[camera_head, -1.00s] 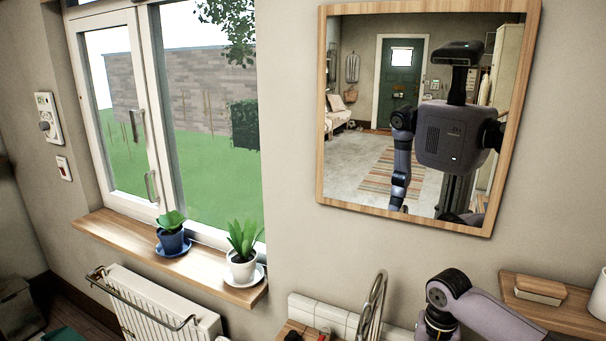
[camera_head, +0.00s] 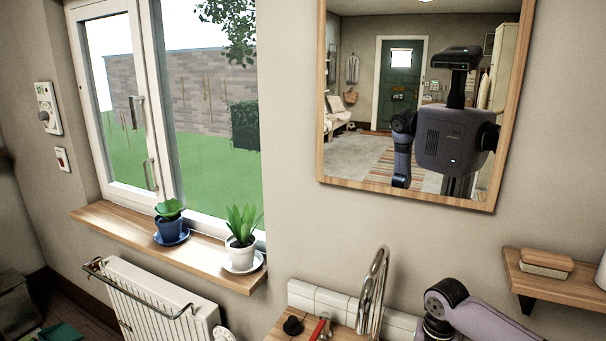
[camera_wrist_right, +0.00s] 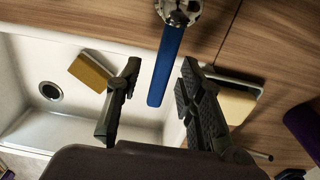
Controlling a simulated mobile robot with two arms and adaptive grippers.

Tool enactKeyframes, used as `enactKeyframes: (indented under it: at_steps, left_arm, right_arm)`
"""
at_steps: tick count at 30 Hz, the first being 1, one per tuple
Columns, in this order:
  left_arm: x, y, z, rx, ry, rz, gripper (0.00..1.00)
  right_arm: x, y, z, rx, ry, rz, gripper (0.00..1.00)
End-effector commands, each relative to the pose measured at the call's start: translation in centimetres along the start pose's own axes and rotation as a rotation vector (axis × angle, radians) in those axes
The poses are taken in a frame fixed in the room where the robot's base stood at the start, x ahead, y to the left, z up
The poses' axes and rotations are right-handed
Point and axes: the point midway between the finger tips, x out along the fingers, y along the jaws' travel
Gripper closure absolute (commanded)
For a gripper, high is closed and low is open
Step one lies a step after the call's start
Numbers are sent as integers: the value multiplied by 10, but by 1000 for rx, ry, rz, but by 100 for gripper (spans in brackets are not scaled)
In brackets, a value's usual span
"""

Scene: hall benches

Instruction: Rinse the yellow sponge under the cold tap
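My right gripper (camera_wrist_right: 160,75) is open in the wrist view. A blue lever (camera_wrist_right: 168,65) on a chrome tap fitting (camera_wrist_right: 180,10) runs between its two fingers, with gaps visible on both sides. A yellow sponge (camera_wrist_right: 92,72) with a paler edge lies in the white sink basin (camera_wrist_right: 25,62), left of the fingers and near the drain (camera_wrist_right: 50,90). In the head view the curved chrome spout (camera_head: 373,292) rises beside a red lever (camera_head: 320,327). My right gripper is hidden there. My left gripper is not in view.
A pale block in a metal holder (camera_wrist_right: 236,103) sits on the wooden counter right of the fingers. A mirror (camera_head: 420,190) hangs above, a shelf (camera_head: 560,285) is at right, and two potted plants stand on the windowsill (camera_head: 120,228).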

Motion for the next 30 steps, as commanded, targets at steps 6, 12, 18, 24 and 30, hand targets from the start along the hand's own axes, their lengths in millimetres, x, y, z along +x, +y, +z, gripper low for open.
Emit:
enactKeyframes:
  at_steps: [6,12,18,24,30]
  left_arm:
    - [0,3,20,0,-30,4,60]
    - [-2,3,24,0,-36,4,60]
    - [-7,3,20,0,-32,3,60]
    - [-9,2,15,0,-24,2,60]
    - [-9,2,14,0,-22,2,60]
  right_arm:
    - [2,0,0,0,0,0,65]
    - [2,-2,0,-20,0,0,65]
    - [1,-12,2,-159,0,-1,65]
    - [2,-19,3,-280,0,-1,65]
    - [2,-20,3,-302,0,0,65]
